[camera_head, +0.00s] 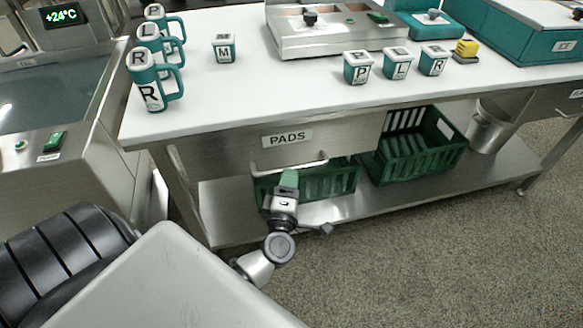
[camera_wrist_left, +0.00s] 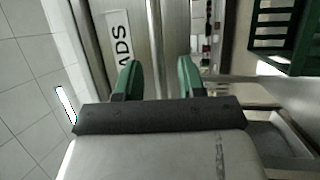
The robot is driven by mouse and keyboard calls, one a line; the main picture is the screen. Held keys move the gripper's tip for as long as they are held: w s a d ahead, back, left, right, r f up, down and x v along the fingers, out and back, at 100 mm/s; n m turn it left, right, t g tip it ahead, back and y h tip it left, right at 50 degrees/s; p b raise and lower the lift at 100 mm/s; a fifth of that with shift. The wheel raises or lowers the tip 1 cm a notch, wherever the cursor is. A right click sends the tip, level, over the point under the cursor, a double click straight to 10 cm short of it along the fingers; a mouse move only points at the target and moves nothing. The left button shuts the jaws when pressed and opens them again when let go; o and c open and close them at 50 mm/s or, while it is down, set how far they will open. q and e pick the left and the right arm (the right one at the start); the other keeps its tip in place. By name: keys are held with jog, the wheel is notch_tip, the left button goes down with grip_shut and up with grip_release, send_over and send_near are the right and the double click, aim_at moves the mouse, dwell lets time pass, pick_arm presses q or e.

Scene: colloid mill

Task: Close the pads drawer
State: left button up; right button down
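The pads drawer (camera_head: 340,138) is under the table's left part, with a grey metal front and a PADS label (camera_head: 287,138). The label also shows in the left wrist view (camera_wrist_left: 122,38), turned sideways. No inside of the drawer shows, and I cannot tell how far it stands out. Its bar handle (camera_head: 310,163) runs along the lower front. My left gripper (camera_head: 289,178) is just below the handle in the head view. In the left wrist view its green fingertips (camera_wrist_left: 159,68) are apart, with the handle bar (camera_wrist_left: 154,40) between them; contact is not clear. My right gripper is not in view.
The white table (camera_head: 240,95) carries mugs (camera_head: 150,88), small lettered containers (camera_head: 357,68) and a metal device (camera_head: 330,38). Green crates (camera_head: 420,145) and a metal bucket (camera_head: 490,125) stand on the lower shelf (camera_head: 330,208). The floor at right (camera_head: 450,260) is clear.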

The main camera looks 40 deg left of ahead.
pick_arm(q)
jog(key=v, duration=0.6)
jog(key=shift+s, duration=0.25)
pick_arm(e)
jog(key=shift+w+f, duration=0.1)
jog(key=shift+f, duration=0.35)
pick_arm(q)
jog(key=shift+d, duration=0.1)
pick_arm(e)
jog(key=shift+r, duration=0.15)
